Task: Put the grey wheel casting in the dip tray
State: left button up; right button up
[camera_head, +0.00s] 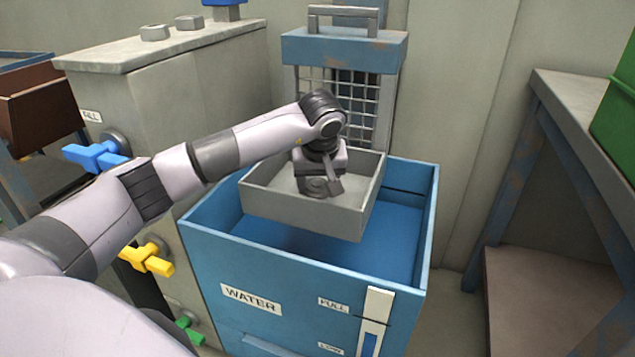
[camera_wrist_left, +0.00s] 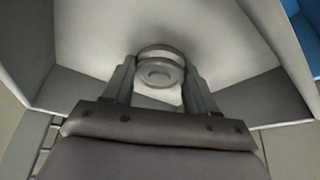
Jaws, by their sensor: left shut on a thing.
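The grey wheel casting (camera_wrist_left: 160,73) is between the fingers of my left gripper (camera_wrist_left: 160,88) in the left wrist view. The left gripper is shut on it. In the head view my left gripper (camera_head: 320,187) is down inside the grey dip tray (camera_head: 300,213), and the casting there is mostly hidden by the gripper. The casting is at or close to the tray floor; I cannot tell if it touches. The tray walls (camera_wrist_left: 270,95) also show in the left wrist view. My right gripper is not in view.
The tray sits over a blue tank (camera_head: 310,260) labelled WATER. A blue-topped frame with a wire grid (camera_head: 345,50) stands behind it. A grey cabinet (camera_head: 170,90) with blue, yellow and green valve handles is at left. A bench (camera_head: 570,100) with a green box is at right.

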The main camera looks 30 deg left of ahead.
pick_arm(q)
jog(key=shift+f, duration=0.15)
jog(key=o, duration=1.2)
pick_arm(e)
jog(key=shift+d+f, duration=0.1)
pick_arm(q)
jog(key=shift+r, duration=0.4)
jog(key=p+v, duration=0.4)
jog(key=v, duration=0.7)
jog(key=shift+r, duration=0.25)
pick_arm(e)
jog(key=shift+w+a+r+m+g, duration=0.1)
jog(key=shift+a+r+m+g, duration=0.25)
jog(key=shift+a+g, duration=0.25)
pick_arm(q)
jog(key=shift+s+d, duration=0.1)
jog(key=shift+d, duration=0.05)
